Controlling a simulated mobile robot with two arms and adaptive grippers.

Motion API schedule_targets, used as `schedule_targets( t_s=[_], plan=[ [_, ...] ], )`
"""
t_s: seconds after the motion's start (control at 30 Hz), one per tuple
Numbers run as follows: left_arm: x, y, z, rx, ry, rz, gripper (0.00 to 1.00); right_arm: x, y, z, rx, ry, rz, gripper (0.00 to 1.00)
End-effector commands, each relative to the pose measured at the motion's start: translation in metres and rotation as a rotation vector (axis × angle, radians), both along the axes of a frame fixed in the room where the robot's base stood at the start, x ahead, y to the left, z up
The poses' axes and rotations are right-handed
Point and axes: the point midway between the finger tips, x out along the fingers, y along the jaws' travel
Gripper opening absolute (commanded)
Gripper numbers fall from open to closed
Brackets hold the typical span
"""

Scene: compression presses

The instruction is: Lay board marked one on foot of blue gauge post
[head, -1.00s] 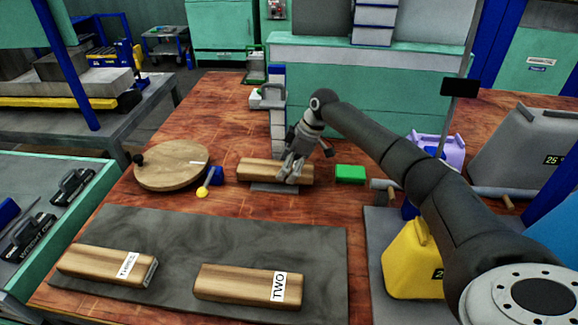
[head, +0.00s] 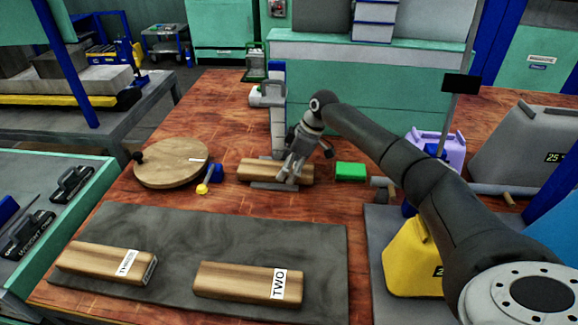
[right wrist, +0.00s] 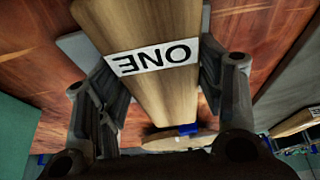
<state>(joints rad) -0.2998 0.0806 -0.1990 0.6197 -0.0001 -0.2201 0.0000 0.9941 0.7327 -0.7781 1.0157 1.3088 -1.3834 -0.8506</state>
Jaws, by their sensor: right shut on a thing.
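The board marked one (head: 262,170) is a plain wooden block lying level across the grey foot (head: 272,186) of the gauge post (head: 278,128). The post has a blue and white column with a grey sliding head (head: 268,95). I cannot tell whether the board rests on the foot or hovers just above. My left gripper is out of view.
Boards marked three (head: 100,262) and two (head: 235,281) lie on the dark mat (head: 215,235). A round wooden disc (head: 165,168), a yellow-tipped blue item (head: 203,188) and a green block (head: 350,170) flank the post. A yellow jug (head: 410,265) stands at right.

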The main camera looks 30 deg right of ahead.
Motion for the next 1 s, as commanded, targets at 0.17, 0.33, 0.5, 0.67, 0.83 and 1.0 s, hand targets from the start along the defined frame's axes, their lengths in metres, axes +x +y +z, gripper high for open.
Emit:
schedule_targets(
  t_s=[0.17, 0.33, 0.5, 0.67, 0.83, 1.0],
  plan=[
    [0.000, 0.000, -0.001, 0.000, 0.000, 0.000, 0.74, 0.000, 0.000, -0.002, 0.000, -0.001, 0.000, 0.67],
    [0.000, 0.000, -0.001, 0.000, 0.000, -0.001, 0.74, 0.000, 0.000, -0.002, 0.000, 0.000, 0.000, 0.87],
    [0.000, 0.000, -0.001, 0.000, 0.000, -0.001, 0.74, 0.000, 0.000, -0.001, 0.000, -0.002, -0.001, 0.87],
    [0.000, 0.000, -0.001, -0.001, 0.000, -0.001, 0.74, 0.001, 0.000, -0.001, 0.000, -0.002, -0.001, 0.87],
    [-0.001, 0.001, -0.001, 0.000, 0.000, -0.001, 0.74, -0.001, -0.002, 0.004, -0.001, -0.003, -0.001, 0.87],
    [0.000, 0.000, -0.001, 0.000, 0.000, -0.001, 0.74, -0.007, -0.012, 0.030, -0.003, -0.007, -0.002, 0.87]
  ],
)
